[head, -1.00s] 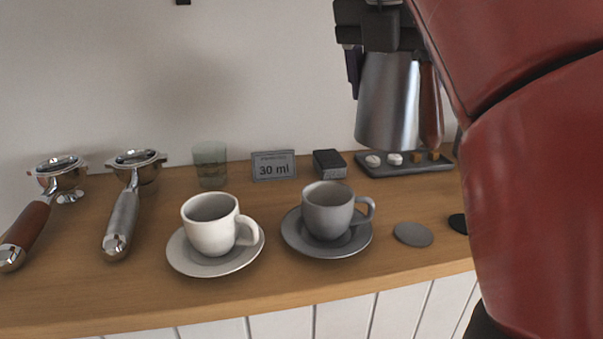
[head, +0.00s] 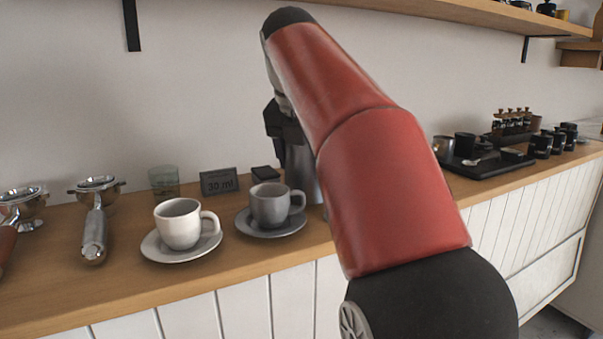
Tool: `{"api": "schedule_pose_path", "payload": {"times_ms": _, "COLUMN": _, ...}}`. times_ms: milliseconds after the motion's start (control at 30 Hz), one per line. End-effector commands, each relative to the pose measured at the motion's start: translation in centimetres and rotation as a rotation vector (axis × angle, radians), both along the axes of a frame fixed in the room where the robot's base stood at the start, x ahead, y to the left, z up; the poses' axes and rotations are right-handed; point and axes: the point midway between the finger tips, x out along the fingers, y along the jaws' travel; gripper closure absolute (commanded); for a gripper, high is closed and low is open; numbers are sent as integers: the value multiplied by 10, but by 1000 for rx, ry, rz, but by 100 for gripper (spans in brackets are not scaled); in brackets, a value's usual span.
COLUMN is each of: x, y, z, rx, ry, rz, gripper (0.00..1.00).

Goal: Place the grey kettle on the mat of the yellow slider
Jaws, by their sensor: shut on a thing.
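My gripper (head: 284,122) is partly in view behind my red arm, at the upper end of the grey metal kettle (head: 303,168). It is shut on the kettle, though the fingers are mostly hidden. The kettle looks upright, behind the grey cup and to its right. My arm covers the kettle's right side, and I cannot tell whether its base touches the counter. I see no yellow slider or mat; my arm hides that stretch of the counter.
A grey cup (head: 268,206) on a saucer (head: 288,228) stands just in front of the kettle. A white cup (head: 177,224), portafilters (head: 95,220), a glass (head: 164,182) and a "30 ml" sign (head: 219,182) stand left. A black tray (head: 490,167) with items is far right. A shelf (head: 450,14) hangs above.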

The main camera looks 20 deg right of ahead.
Motion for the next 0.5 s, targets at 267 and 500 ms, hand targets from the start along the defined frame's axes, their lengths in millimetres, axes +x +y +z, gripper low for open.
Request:
{"api": "schedule_pose_path", "payload": {"times_ms": 267, "x": 4, "y": -6, "z": -9, "rx": -1, "ry": -1, "rz": 3, "gripper": 66}}
{"api": "schedule_pose_path", "payload": {"times_ms": 500, "x": 4, "y": -6, "z": -12, "rx": 1, "ry": 2, "rz": 3, "gripper": 15}}
